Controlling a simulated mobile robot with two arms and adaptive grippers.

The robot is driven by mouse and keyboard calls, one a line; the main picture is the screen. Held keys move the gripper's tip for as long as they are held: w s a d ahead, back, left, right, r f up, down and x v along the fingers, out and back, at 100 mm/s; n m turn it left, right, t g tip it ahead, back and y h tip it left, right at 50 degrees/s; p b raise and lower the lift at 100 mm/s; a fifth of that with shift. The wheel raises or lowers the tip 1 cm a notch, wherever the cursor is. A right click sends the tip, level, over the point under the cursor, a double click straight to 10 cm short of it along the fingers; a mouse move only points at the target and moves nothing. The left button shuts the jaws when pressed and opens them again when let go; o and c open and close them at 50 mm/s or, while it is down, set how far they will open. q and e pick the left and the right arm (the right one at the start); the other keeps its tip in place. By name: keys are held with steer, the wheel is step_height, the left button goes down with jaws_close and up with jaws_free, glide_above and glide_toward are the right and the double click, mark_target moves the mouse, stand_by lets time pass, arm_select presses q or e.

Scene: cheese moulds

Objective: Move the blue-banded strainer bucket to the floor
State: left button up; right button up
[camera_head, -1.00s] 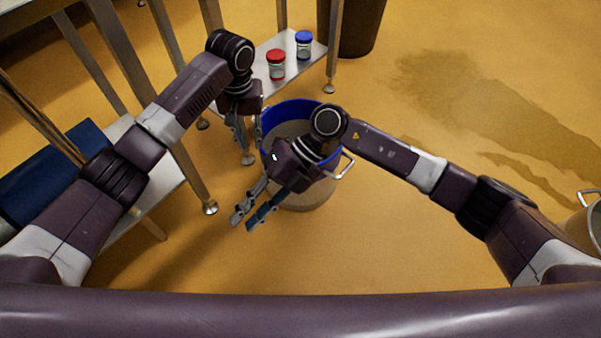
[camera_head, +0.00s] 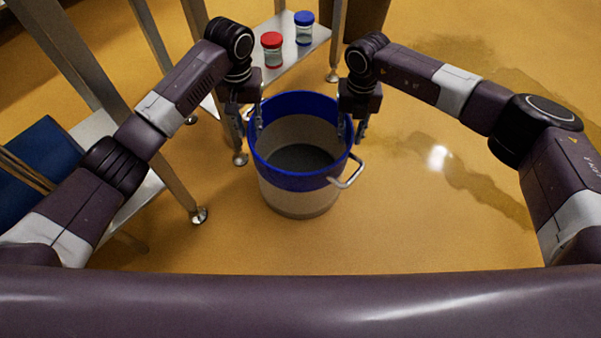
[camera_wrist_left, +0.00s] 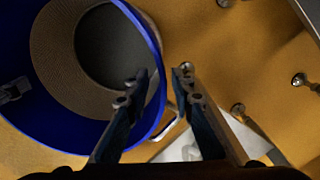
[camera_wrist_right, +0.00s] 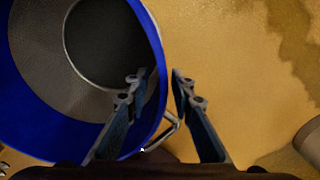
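The blue-banded strainer bucket (camera_head: 300,195) is pale with a wide blue band and metal side handles. It appears to stand upright on the floor, below and between my arms. My left gripper (camera_head: 251,125) is at its left rim, pointing down. In the left wrist view, this gripper (camera_wrist_left: 162,72) is open, one finger over the bucket's inside and one outside the blue rim (camera_wrist_left: 150,35). My right gripper (camera_head: 351,130) is at the right rim. In the right wrist view, it (camera_wrist_right: 157,74) is also open, its fingers on either side of the rim. Rim contact cannot be told.
A metal-legged table or rack stands at the left, its foot (camera_head: 198,215) near the bucket. A low shelf (camera_head: 292,58) behind holds a red-lidded jar (camera_head: 272,50) and a blue-lidded jar (camera_head: 303,28). A dark bin (camera_head: 365,18) stands behind. Floor in front and right is clear, with a wet patch.

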arm_select(q)
steer(key=shift+f, duration=0.1)
